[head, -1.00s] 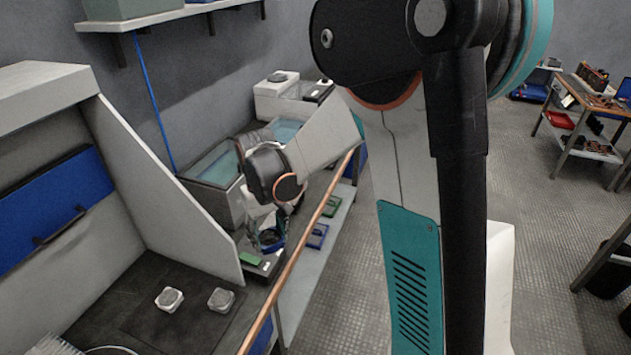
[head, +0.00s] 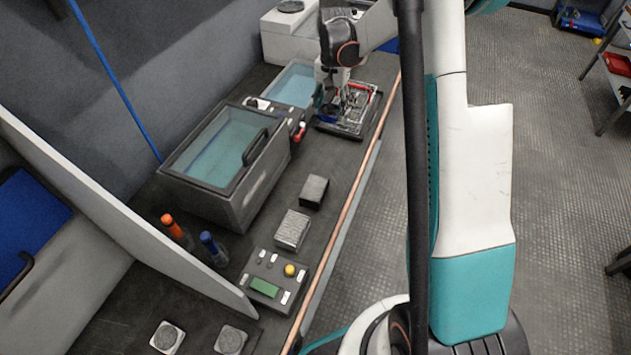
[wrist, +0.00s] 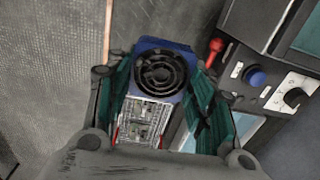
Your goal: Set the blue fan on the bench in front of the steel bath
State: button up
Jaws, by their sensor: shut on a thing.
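The blue fan (wrist: 163,70), a square frame with a round black grille, is between the teal fingers of my gripper (wrist: 162,82) in the wrist view. My gripper is shut on it. In the head view my gripper (head: 343,92) is over the far part of the bench and mostly hides the fan. A grey steel-walled bath (head: 262,182) with a clear lid and black handle stands on the bench (head: 262,232), nearer than my gripper. A second bath (head: 292,85) with pale blue liquid stands behind it, left of my gripper.
Below the fan is a tray (head: 348,128) with circuit boards. Two small blocks (head: 314,190) (head: 292,230), a control box (head: 272,277) and orange- and blue-capped bottles (head: 172,226) (head: 212,247) stand around the nearer bath. Bare bench lies right of its front. A copper rail (head: 345,210) edges the bench.

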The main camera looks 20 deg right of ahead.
aim_at(328, 160)
notch_tip(328, 160, down, 20)
jog(key=b, duration=0.6)
jog(key=shift+r, duration=0.15)
jog(key=shift+f, duration=0.2)
jog(key=o, duration=1)
jog(key=shift+o, duration=0.2)
jog(key=shift+r, duration=0.15)
